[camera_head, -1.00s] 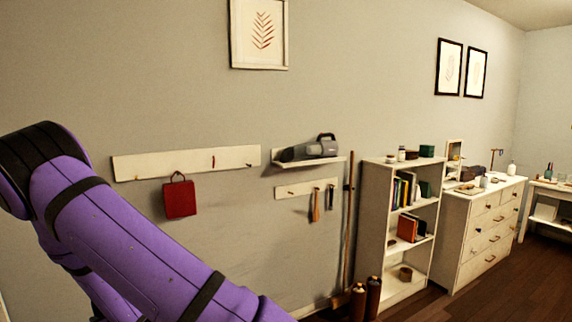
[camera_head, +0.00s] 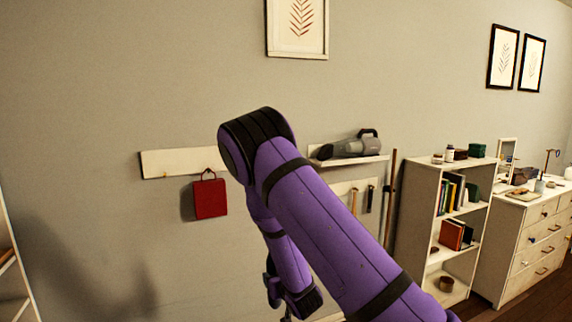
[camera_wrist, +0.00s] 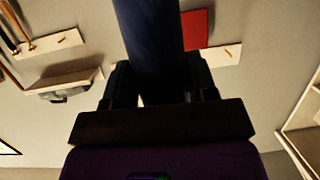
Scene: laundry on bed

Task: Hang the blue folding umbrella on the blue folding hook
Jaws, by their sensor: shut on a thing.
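My gripper (camera_wrist: 160,88) is shut on a dark blue, roundish long thing (camera_wrist: 152,35), which looks like the folding umbrella. It extends out of the top of the wrist view, so its far end is hidden. A white hook board (camera_head: 160,163) is on the wall in the head view, with a red bag (camera_head: 210,199) hanging from it. The board also shows in the wrist view (camera_wrist: 216,57) with a small peg, right of the umbrella, which partly covers the bag. I cannot make out a blue hook. My arm covers the board's right part in the head view.
A wall shelf (camera_head: 350,161) holds a grey handheld vacuum (camera_head: 350,146). Below it, tools hang from a smaller rack (camera_head: 342,188). A white bookcase (camera_head: 420,215) and drawers (camera_head: 535,245) stand at right. A white shelf edge (camera_head: 12,250) is at far left.

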